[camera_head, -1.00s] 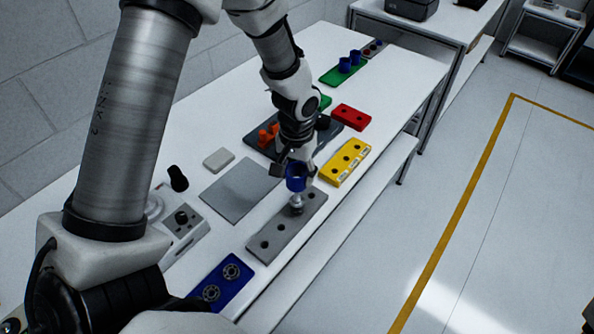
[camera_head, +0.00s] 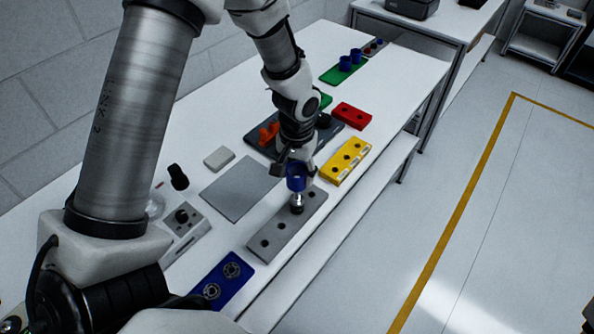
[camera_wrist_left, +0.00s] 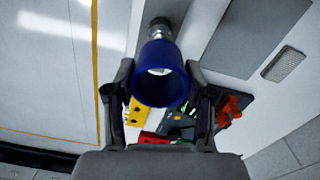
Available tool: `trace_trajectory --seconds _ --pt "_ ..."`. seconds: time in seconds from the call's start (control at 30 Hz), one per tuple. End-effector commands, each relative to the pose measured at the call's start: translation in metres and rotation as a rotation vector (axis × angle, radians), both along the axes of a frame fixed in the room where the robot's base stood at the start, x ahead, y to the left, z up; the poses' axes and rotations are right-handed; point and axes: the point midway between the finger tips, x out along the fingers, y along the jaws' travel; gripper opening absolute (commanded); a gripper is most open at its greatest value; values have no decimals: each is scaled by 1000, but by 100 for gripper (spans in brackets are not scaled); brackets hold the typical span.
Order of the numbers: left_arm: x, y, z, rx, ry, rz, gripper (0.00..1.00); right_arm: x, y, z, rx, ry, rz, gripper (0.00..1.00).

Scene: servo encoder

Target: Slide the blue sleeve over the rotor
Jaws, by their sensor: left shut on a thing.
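The blue sleeve (camera_head: 296,177) is an open-ended ring; it also shows large in the left wrist view (camera_wrist_left: 158,88). My left gripper (camera_head: 297,166) is shut on it, one finger on each side in the wrist view (camera_wrist_left: 160,85). The metal rotor (camera_head: 297,203) stands upright in the grey plate (camera_head: 273,233). The sleeve is just above the rotor or at its top in the head view; I cannot tell if they touch. In the wrist view the rotor (camera_wrist_left: 160,27) shows beyond the sleeve, roughly in line with it. My right gripper is not seen.
A yellow block (camera_head: 345,161) and a red block (camera_head: 351,115) lie behind the grey plate. A blue plate (camera_head: 222,282) with bearings lies in front. A flat grey pad (camera_head: 240,189) is to the left. Two more blue sleeves (camera_head: 350,60) stand on a green plate farther back.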

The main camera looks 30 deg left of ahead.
Motion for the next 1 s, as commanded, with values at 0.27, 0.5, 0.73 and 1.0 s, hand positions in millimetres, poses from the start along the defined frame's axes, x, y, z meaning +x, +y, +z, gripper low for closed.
trace_trajectory --seconds 0.27,0.5,0.73,1.0 --pt "0 0 -10 0 0 0 30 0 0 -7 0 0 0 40" --pt "0 0 -19 0 0 0 30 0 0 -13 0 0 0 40" --pt "0 0 -19 0 0 0 30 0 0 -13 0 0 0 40" --pt "0 0 -22 0 0 0 30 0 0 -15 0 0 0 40"
